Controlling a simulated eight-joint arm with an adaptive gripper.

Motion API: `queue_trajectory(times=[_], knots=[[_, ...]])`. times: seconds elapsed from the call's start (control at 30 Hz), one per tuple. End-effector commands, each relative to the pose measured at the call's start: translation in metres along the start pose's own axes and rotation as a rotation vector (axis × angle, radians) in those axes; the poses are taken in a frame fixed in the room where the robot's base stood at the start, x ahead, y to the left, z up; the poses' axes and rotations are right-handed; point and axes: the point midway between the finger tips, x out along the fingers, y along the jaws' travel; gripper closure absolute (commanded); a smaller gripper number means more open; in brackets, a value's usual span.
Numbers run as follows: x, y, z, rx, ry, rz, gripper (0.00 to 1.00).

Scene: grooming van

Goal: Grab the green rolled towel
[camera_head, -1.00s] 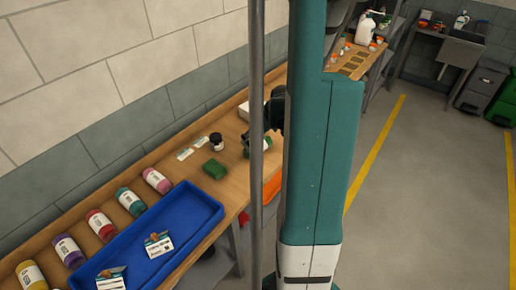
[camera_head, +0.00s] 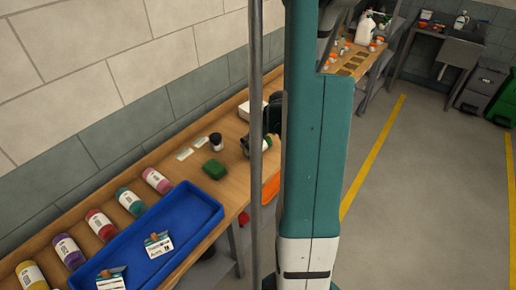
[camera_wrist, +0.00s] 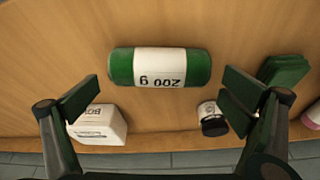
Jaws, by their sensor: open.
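The green roll with a white "200 g" band (camera_wrist: 160,67) lies on its side on the wooden bench in the wrist view. In the head view it shows only partly (camera_head: 264,145), behind the grey pole and beside my arm. My gripper (camera_wrist: 159,92) is open and empty above the bench. Its two fingers stand past the two ends of the roll, left and right, with the roll's length running across the gap. The roll appears a little ahead of the fingertips and apart from them. In the head view my gripper (camera_head: 272,118) is mostly hidden by the pole and my arm.
A white box (camera_wrist: 98,125) lies near the left finger. A dark-lidded jar (camera_wrist: 212,118) and a green block (camera_wrist: 285,70) are near the right finger. A blue tray (camera_head: 190,222) with cards and a row of coloured rolls (camera_head: 101,224) lie further along the bench.

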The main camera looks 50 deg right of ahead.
Motion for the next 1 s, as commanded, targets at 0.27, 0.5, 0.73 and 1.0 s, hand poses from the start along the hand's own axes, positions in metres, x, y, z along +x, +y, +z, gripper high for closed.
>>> queue_trajectory(times=[0.27, 0.5, 0.73, 1.0], knots=[[0.022, 0.001, 0.000, 0.000, 0.000, 0.000, 0.00], [0.027, 0.000, 0.000, -0.001, 0.000, 0.000, 0.00], [0.026, 0.000, 0.000, -0.001, 0.000, 0.000, 0.00], [0.026, 0.000, 0.000, -0.001, 0.000, 0.000, 0.00]])
